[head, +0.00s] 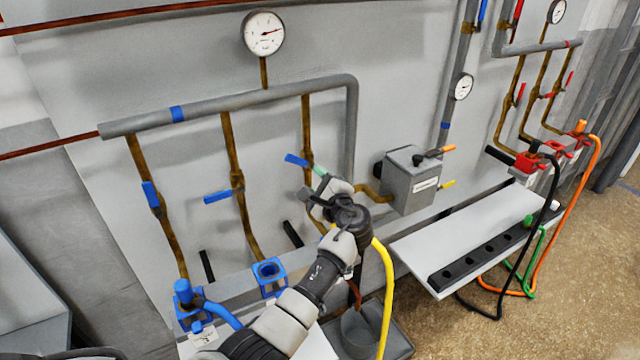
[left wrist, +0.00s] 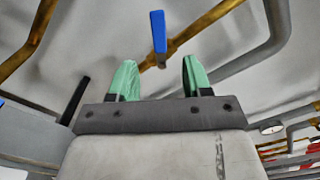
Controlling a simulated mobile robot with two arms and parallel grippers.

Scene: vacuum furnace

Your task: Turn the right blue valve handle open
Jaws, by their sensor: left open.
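The right blue valve handle (head: 296,160) sits on the rightmost brass pipe (head: 306,130) below the grey manifold. It sticks out to the left of the pipe, at an angle to it. My left gripper (head: 318,174) is just below and right of this handle, its body and wrist hiding the lower pipe. In the left wrist view the gripper (left wrist: 157,72) is open, with two green fingers spread apart. The blue handle (left wrist: 158,32) shows ahead, between and beyond the fingertips, with nothing held. My right gripper is not in view.
Two more blue handles, the middle (head: 217,197) and the left (head: 150,195), sit on neighbouring brass pipes. A grey box (head: 411,182) is mounted right of my gripper. A yellow hose (head: 388,290) hangs close to my arm. A white shelf (head: 480,235) juts out at right.

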